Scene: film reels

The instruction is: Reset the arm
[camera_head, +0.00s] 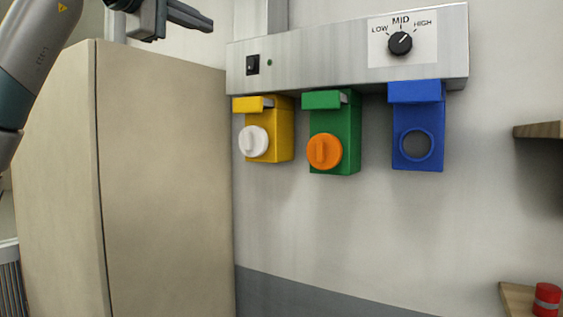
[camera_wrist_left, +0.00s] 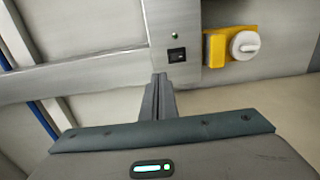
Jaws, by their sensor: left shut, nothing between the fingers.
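My left gripper (camera_head: 205,22) shows at the top of the head view, above the beige cabinet and left of the metal control panel. It is shut and empty. In the left wrist view its closed fingers (camera_wrist_left: 160,85) point toward the panel near the black switch (camera_wrist_left: 177,55), with a small green light beside the switch. I cannot tell whether the fingers touch anything. Part of my left arm (camera_head: 30,60) shows at the left edge of the head view. My right gripper is not in view.
The metal panel (camera_head: 300,62) has a dial (camera_head: 400,43) pointing near MID. Under it hang a yellow unit (camera_head: 284,130) with a white knob, a green unit (camera_head: 348,135) with an orange knob, and a blue unit (camera_head: 430,125) with a round opening. A beige cabinet (camera_head: 165,180) stands left. A red can (camera_head: 546,295) sits lower right.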

